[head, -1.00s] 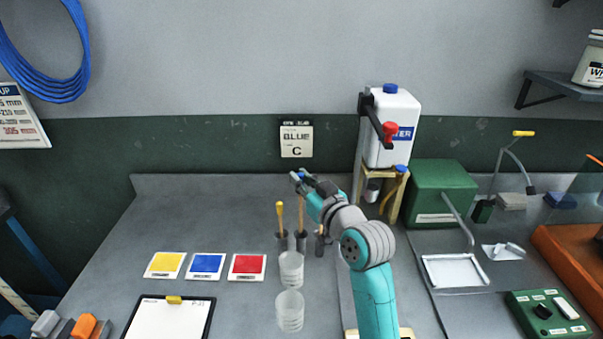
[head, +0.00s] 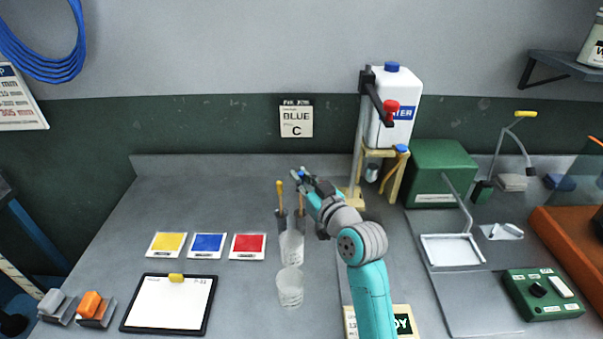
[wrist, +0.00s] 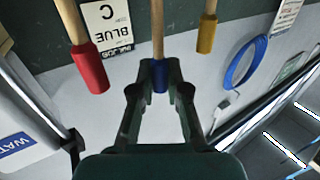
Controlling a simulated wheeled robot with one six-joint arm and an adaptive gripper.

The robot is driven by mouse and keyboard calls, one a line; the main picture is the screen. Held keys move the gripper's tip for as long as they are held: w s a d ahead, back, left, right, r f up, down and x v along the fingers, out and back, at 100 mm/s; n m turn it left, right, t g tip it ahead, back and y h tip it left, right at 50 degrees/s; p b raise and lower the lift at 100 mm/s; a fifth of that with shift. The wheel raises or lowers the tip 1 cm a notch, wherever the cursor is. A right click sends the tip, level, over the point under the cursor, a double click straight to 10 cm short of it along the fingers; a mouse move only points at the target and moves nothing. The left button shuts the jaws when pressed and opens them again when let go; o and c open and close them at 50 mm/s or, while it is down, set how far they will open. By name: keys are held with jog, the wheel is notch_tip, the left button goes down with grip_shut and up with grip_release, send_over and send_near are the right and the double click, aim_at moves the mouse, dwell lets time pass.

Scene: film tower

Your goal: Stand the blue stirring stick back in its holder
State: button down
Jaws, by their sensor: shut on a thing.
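My gripper (wrist: 160,83) is shut on the blue stirring stick (wrist: 159,75), at its blue end. In the wrist view, which is upside down, its wooden shaft runs away from the fingers. In the head view my gripper (head: 298,175) is above the middle dark holder (head: 300,223), and the shaft (head: 301,205) hangs upright down to it. The lower end meets the holder's mouth; how deep it sits is hidden. The yellow stick (head: 280,192) stands in the left holder (head: 281,223). The red stick (wrist: 91,70) is beside the blue one; my arm hides it in the head view.
Clear cups (head: 291,247) stand just in front of the holders. Yellow, blue and red cards (head: 248,246) and a clipboard (head: 170,304) lie to the left. A water jug (head: 393,108) on a wooden stand is to the right. The back left bench is clear.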

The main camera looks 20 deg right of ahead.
jog(key=shift+f, duration=0.3)
jog(key=c, duration=1.1)
grip_release()
jog(key=v, duration=1.2)
